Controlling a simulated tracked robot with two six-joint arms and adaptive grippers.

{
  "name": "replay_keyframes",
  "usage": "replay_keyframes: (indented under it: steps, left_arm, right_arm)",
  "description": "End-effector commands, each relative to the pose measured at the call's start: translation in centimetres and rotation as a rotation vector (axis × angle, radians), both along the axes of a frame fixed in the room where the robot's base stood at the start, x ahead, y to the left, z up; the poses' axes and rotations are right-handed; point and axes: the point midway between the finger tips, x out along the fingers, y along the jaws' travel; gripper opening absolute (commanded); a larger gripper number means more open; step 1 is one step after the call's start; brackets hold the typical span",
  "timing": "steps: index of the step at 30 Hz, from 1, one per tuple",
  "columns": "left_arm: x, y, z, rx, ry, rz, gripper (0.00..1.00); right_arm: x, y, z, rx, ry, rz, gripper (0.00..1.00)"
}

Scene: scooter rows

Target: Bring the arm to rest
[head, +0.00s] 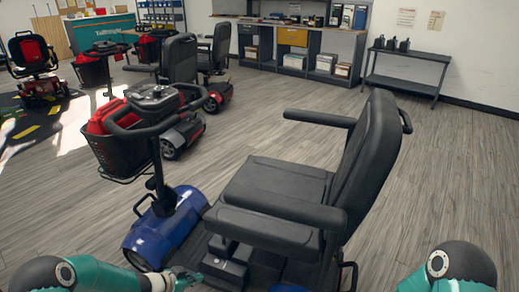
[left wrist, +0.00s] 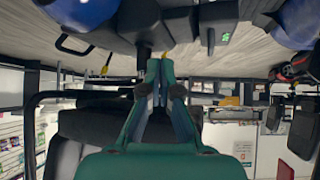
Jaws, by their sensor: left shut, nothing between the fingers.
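My left gripper (head: 198,277) is low in the head view, beside the blue scooter (head: 165,232) near its footboard and battery box. In the left wrist view its fingers (left wrist: 161,66) are closed together with nothing between them. That view looks upside down, with the floor at the top. The scooter's black box with a green light (left wrist: 225,37) shows just past the fingertips; I cannot tell whether they touch it. Only the teal and black upper part of my right arm shows at the lower right of the head view; its gripper is out of view.
The scooter's black seat (head: 275,190) and armrests stand close to the left arm, and its basket (head: 118,152) rises ahead. More scooters stand at the back left. A dark metal table (head: 410,70) stands by the far wall. The wooden floor to the right is clear.

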Motion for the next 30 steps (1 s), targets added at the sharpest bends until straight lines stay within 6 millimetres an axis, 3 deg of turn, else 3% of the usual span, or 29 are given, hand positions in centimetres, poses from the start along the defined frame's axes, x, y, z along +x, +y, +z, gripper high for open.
replay_keyframes:
  steps: [1,8,14,18,23,27,30]
  left_arm:
    - [-0.4,-0.8,2.7,-0.01,0.011,-0.002,0.0]
    - [-4.0,-5.0,10.6,-0.097,0.132,0.057,0.0]
    - [-9.6,-8.4,16.8,-0.173,0.317,0.183,0.0]
    - [-14.7,-9.9,20.3,-0.199,0.477,0.304,0.0]
    - [-21.8,-10.3,22.5,-0.187,0.677,0.472,0.0]
    - [-26.7,-9.7,21.6,-0.155,0.811,0.604,0.0]
    - [-29.0,-9.2,21.5,-0.132,0.873,0.673,0.0]
  right_arm:
    - [0.0,0.0,2.6,0.0,0.0,0.0,0.42]
    - [0.0,0.0,10.8,0.0,-0.001,0.0,0.42]
    - [0.0,0.0,17.8,0.0,0.0,0.0,0.42]
    - [0.0,0.0,22.1,0.0,0.0,0.0,0.42]
    - [0.0,0.0,25.0,0.0,0.0,0.0,0.42]
    - [0.0,0.0,24.6,0.0,0.0,0.0,0.42]
    - [0.0,0.0,24.5,0.0,0.001,0.0,0.42]
